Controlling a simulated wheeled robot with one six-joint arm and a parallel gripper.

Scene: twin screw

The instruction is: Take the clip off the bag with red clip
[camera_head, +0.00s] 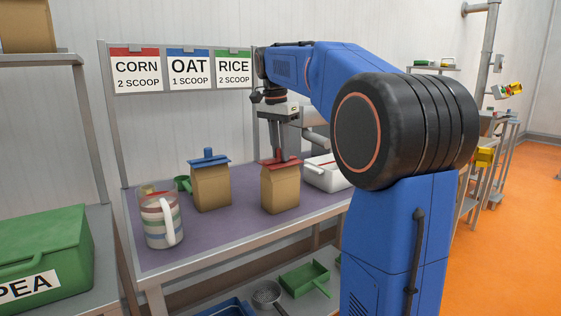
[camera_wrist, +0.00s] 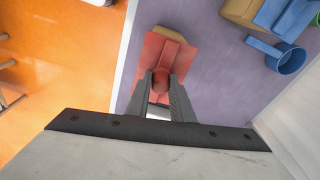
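The brown bag with the red clip (camera_head: 280,190) stands upright on the purple table top. My gripper (camera_head: 281,155) points straight down over the bag. Its two fingers (camera_wrist: 161,83) lie on either side of the knob and look to touch it. The fingers partly hide the clip, and the clip hides most of the bag in the wrist view.
A second brown bag (camera_head: 211,190) with a blue clip (camera_head: 208,161) stands left of it. A striped mug (camera_head: 160,222) and a green scoop (camera_head: 183,184) are farther left. A white container (camera_head: 326,176) is close on the right. A label board (camera_head: 188,70) stands behind.

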